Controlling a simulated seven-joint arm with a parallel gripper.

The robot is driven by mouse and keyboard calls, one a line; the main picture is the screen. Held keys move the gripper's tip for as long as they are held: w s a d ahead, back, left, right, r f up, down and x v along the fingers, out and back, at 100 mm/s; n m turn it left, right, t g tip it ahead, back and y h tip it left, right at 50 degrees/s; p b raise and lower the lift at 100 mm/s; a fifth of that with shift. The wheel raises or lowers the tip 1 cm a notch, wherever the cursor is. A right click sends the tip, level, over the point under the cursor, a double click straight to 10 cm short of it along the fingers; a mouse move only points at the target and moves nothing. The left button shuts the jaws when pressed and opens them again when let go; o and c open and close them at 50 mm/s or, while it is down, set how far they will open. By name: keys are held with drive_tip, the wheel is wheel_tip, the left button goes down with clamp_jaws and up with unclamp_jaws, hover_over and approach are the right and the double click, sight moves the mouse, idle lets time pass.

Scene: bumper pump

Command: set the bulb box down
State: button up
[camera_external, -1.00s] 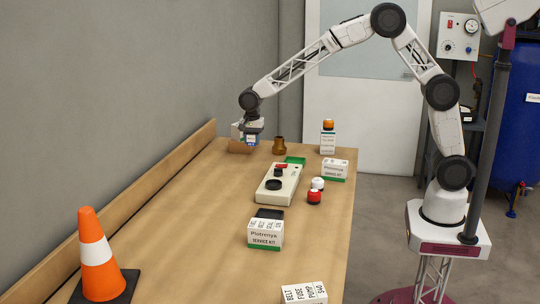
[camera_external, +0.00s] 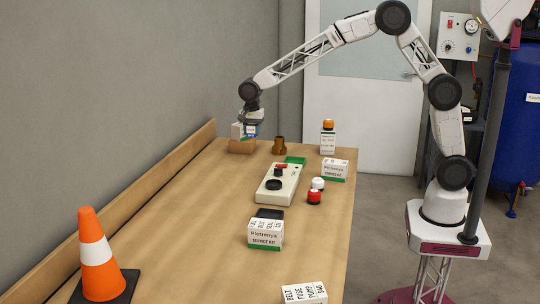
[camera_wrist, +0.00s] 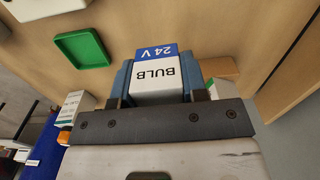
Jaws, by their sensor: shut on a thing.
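The bulb box (camera_wrist: 156,74) is white with a blue "24 V" band and the word BULB, upside down in the wrist view. My gripper (camera_wrist: 157,90) is shut on it, with a blue finger on each side. In the external view the bulb box (camera_external: 251,131) hangs under my gripper (camera_external: 251,122) at the far left end of the bench. A brown block (camera_external: 241,147) lies on the bench beside and below it. The gap between box and block or bench is hard to judge.
A brass fitting (camera_external: 279,145) stands just right of the box. A green tray (camera_external: 295,160) and a pale device (camera_external: 277,184) are nearer. The bench's wooden back rail (camera_external: 150,188) runs along the wall. The bench's left middle is clear.

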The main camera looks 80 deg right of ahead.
drive_tip(key=s+a+r+n, duration=0.1)
drive_tip(key=s+a, duration=1.1)
drive_tip(key=s, duration=0.3)
drive_tip(key=s+a+r+n, duration=0.1)
drive_tip(key=s+a+n, duration=0.1)
drive_tip(key=s+a, duration=1.25)
drive_tip(key=s, duration=1.3)
drive_tip(key=shift+n, duration=0.4)
drive_tip(key=f, duration=0.7)
drive_tip(key=s+f, duration=0.1)
drive_tip(key=f, duration=0.2)
drive_tip(key=shift+a+f, duration=0.15)
drive_tip(key=shift+f, duration=0.2)
hover_over(310, 215)
drive_tip(key=shift+a+f, duration=0.2)
drive_tip(key=shift+f, duration=0.55)
drive_tip(key=shift+f, duration=0.1)
drive_tip(key=shift+f, duration=1.65)
